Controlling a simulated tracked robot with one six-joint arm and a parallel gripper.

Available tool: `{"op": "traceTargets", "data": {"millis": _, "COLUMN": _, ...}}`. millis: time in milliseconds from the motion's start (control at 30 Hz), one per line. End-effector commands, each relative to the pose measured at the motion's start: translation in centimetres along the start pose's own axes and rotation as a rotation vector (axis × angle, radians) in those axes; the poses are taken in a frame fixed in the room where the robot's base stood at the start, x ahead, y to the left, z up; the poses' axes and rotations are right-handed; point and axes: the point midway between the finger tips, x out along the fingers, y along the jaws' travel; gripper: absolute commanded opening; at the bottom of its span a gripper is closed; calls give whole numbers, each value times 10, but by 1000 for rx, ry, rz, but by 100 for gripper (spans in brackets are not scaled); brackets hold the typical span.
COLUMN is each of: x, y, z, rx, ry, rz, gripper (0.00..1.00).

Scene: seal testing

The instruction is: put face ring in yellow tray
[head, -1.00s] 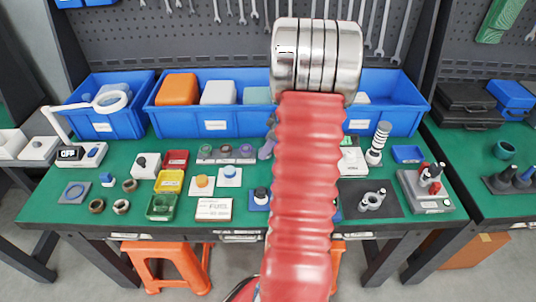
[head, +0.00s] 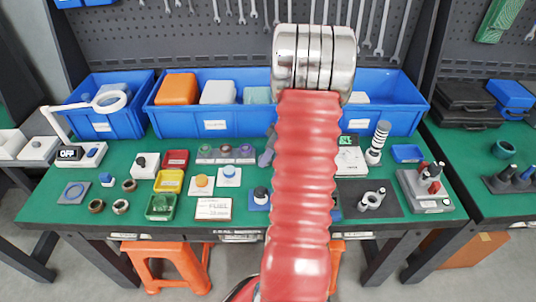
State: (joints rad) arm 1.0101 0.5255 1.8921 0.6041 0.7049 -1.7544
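The yellow tray (head: 169,189) sits on the green bench top left of centre, between a red tray behind it and a green tray in front. Several small rings lie to its left: a brown one (head: 130,185), a darker brown one (head: 96,206) and a grey-brown one (head: 121,207). I cannot tell which is the face ring. My red-sleeved arm with its metal wrist rises through the middle of the view. My gripper does not show, and the arm hides part of the bench.
Blue bins (head: 215,125) line the back of the bench. A white lamp (head: 110,101) leans over the left side. A red tray (head: 176,158) and a green tray (head: 160,208) flank the yellow one. A grey press-like device (head: 425,188) stands at right.

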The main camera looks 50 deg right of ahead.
Motion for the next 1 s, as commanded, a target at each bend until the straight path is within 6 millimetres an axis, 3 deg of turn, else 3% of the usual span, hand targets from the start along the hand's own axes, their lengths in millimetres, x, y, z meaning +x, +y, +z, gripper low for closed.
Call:
{"op": "traceTargets", "data": {"millis": 200, "x": 0, "y": 0, "z": 0, "rx": 0, "ry": 0, "rz": 0, "gripper": 54}}
{"op": "traceTargets", "data": {"millis": 567, "x": -4, "y": 0, "z": -1, "rx": -1, "ry": 0, "rz": 2, "gripper": 54}}
{"op": "traceTargets", "data": {"millis": 767, "x": -25, "y": 1, "z": -1, "rx": -1, "ry": 1, "rz": 4, "gripper": 54}}
{"op": "traceTargets", "data": {"millis": 1000, "x": -66, "y": 1, "z": -1, "rx": -1, "ry": 0, "rz": 5, "gripper": 54}}
